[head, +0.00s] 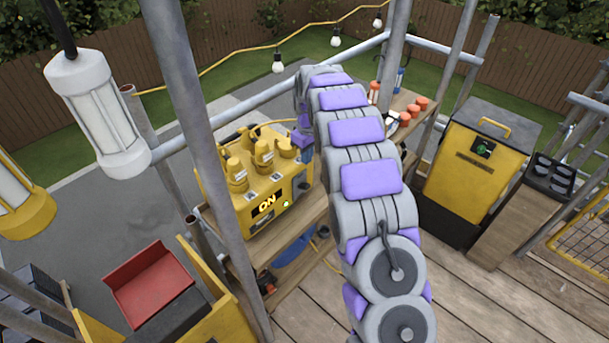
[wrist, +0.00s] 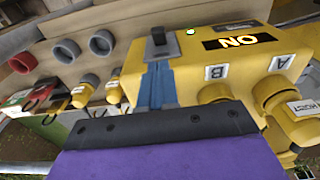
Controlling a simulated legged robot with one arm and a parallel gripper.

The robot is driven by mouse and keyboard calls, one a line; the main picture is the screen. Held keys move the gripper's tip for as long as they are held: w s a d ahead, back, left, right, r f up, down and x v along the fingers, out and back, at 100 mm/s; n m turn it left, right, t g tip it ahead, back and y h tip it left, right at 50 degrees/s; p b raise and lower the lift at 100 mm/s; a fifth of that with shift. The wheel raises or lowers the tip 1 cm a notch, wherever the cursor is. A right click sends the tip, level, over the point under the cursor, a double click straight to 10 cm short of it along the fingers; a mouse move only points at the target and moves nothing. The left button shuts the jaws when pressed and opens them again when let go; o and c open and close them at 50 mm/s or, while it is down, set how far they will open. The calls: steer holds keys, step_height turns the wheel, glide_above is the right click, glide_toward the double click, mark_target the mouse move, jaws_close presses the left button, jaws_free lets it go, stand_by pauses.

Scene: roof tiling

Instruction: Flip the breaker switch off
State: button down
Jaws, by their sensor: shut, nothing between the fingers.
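The yellow breaker box (head: 240,212) stands on a wooden shelf left of my arm in the head view. Its display (head: 267,203) reads ON beside a small green light (head: 286,203). In the wrist view the box is upside down, and its lit ON display (wrist: 238,41) is clear. The black breaker switch (wrist: 158,36) stands on a grey plate on the box. My gripper (wrist: 157,68) shows blue fingers, shut and empty, with the tips just short of the switch plate. I cannot tell whether they touch it. In the head view my gripper (head: 302,143) is small beside the box.
Yellow plugs (head: 262,155) stand on the box; labels A, B and HOIST show in the wrist view. A grey scaffold pole (head: 205,150) rises in front. A yellow cabinet (head: 474,165) stands right. Orange-capped items (head: 405,118) sit on a shelf behind my arm.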

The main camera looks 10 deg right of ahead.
mark_target(305, 185)
steer(key=shift+f, duration=0.1)
steer(key=f, duration=0.3)
steer(key=f+b, duration=0.1)
steer(key=f, duration=0.2)
steer(key=f+b, duration=0.1)
steer(key=f, duration=0.3)
steer(key=shift+w+a, duration=0.2)
steer(key=shift+w, duration=0.05)
steer(key=shift+s+t, duration=0.15)
steer(key=shift+t, duration=0.15)
steer(key=shift+d+f+y, duration=0.1)
steer(key=shift+d+y, duration=0.05)
steer(key=shift+y, duration=0.15)
